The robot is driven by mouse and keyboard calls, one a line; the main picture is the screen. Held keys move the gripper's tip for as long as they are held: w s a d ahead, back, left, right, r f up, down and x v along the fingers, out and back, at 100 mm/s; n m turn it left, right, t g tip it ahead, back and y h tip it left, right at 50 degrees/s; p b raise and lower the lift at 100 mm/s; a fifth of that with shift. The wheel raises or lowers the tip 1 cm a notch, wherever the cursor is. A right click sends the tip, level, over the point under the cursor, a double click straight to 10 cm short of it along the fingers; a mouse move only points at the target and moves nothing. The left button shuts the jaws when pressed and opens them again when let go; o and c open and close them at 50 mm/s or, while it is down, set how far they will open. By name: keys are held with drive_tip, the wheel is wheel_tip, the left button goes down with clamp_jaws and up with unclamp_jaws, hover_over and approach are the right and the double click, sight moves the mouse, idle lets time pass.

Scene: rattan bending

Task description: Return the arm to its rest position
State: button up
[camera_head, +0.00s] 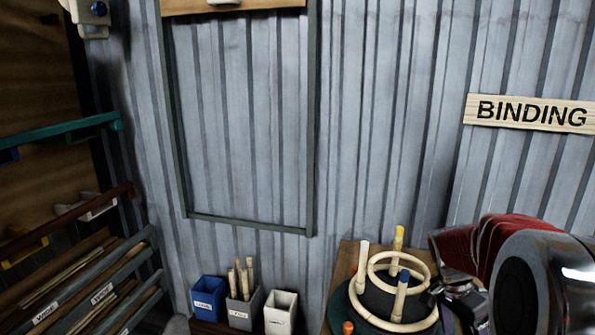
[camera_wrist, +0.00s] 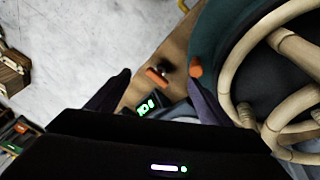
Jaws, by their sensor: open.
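My arm enters from the right in the head view, and my gripper (camera_head: 452,293) is beside the right side of a round dark jig with bent rattan rings (camera_head: 420,261). In the wrist view my gripper (camera_wrist: 162,88) is open, with its two dark fingers apart and nothing between them. The rattan rings (camera_wrist: 248,72) lie to the right of the fingers there. In the head view the arm hides part of the gripper, and I cannot tell whether it touches the jig.
A wooden bench (camera_head: 342,262) carries the jig, whose pegs have coloured tops. Blue (camera_head: 208,298), grey (camera_head: 244,311) and white (camera_head: 280,313) bins stand to the left. A rack (camera_head: 95,285) of sticks is at far left. The wall carries a BINDING sign (camera_head: 531,112). Pale floor (camera_wrist: 85,45) is open.

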drive_tip(key=s+a+r+n+t+y, duration=0.1)
drive_tip(key=s+a+r+n+t, duration=0.1)
drive_tip(key=s+a+n, duration=0.3)
drive_tip(key=s+a+r+n+t+y, duration=0.1)
drive_tip(key=s+a+r+n, duration=0.4)
drive_tip(key=a, duration=0.6)
drive_tip(key=s+a+r+n+t+y, duration=0.1)
drive_tip(key=s+a+r+n+t, duration=0.2)
drive_tip(key=s+a+r+n, duration=0.1)
drive_tip(key=s+a+n, duration=0.1)
drive_tip(key=s+a, duration=0.1)
drive_tip(key=a, duration=0.1)
drive_tip(key=shift+s+a+r+t, duration=0.2)
drive_tip(key=shift+s+a+t, duration=0.15)
drive_tip(key=shift+a+t, duration=0.05)
